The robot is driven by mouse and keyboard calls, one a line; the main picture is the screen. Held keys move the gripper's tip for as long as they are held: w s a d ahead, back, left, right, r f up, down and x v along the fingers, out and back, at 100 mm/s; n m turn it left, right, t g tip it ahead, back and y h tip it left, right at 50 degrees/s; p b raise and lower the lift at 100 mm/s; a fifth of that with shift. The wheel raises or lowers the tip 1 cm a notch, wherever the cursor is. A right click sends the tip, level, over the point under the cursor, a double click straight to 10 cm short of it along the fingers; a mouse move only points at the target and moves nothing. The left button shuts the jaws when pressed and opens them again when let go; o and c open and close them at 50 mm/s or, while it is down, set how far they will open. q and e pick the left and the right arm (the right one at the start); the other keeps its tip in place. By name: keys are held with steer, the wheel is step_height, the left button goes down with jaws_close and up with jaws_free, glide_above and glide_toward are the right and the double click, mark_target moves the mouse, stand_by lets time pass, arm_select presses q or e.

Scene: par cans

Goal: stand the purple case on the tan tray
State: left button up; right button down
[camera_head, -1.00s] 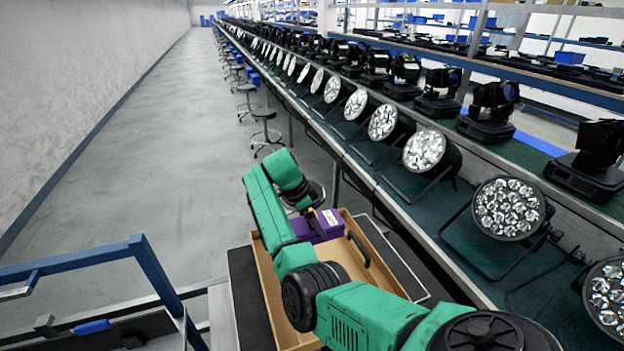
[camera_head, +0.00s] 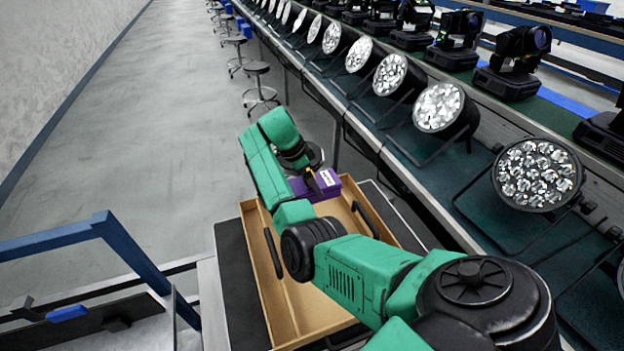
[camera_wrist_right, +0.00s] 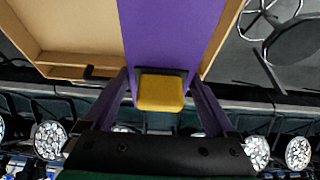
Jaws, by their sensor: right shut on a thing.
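I cannot tell whether the case touches the tray floor. My left gripper is not in view.
The tray has dark handles (camera_head: 272,253) on its sides and rests on a dark surface (camera_head: 236,290). A long bench with par cans (camera_head: 538,174) runs along the right. A blue rail (camera_head: 130,245) stands at the left. Stools (camera_head: 257,85) stand beyond the tray.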

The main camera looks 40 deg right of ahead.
steer(key=f+b, duration=0.2)
steer(key=f, duration=0.1)
steer(key=shift+s+a, duration=0.15)
steer(key=shift+a, duration=0.05)
step_height(320, 180, down, 6)
steer(key=b, duration=0.6)
steer(key=shift+f, duration=0.1)
arm_select(q)
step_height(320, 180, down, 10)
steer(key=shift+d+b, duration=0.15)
steer(key=shift+b, duration=0.25)
arm_select(e)
steer(key=shift+f, duration=1.05)
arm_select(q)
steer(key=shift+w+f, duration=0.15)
arm_select(e)
steer(key=shift+f, duration=0.35)
jaws_free()
steer(key=shift+s, duration=0.1)
steer(key=b+v, duration=0.2)
steer(key=v, duration=0.7)
steer(key=shift+a+r, duration=0.1)
steer(key=shift+a, duration=0.1)
steer(key=v, duration=0.5)
steer(key=shift+r+p, duration=0.25)
steer(key=shift+p, duration=0.15)
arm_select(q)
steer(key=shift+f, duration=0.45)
